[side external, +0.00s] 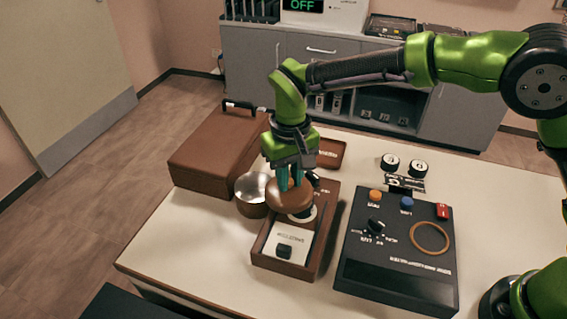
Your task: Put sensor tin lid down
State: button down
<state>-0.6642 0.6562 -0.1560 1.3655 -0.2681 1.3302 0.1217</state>
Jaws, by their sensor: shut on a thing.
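The sensor tin lid (289,197) is a round brown disc. My gripper (291,180) is shut on it from above, with teal fingers at its top. The lid is over the rear part of a brown tray (257,251); I cannot tell whether it touches anything below. The open round tin (251,194), brown outside with a silvery inside, stands just left of the lid. A white label card with a dark knob (284,251) lies in the front of the tray.
A brown case (215,152) with a dark handle stands behind left. A black control box (398,252) with buttons stands right. A small brown tray (331,153) and two dark round pieces (404,165) lie behind. The table's front left is clear.

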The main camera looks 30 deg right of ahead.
jog(key=shift+w+a+f, duration=0.7)
jog(key=shift+w+a, duration=0.05)
jog(key=shift+w, duration=0.5)
jog(key=shift+w+a+f, duration=0.65)
jog(key=shift+w+a, duration=0.15)
jog(key=shift+w, duration=0.4)
jog(key=shift+w+a+f, duration=0.7)
jog(key=shift+w+a, duration=0.05)
jog(key=shift+w, duration=0.5)
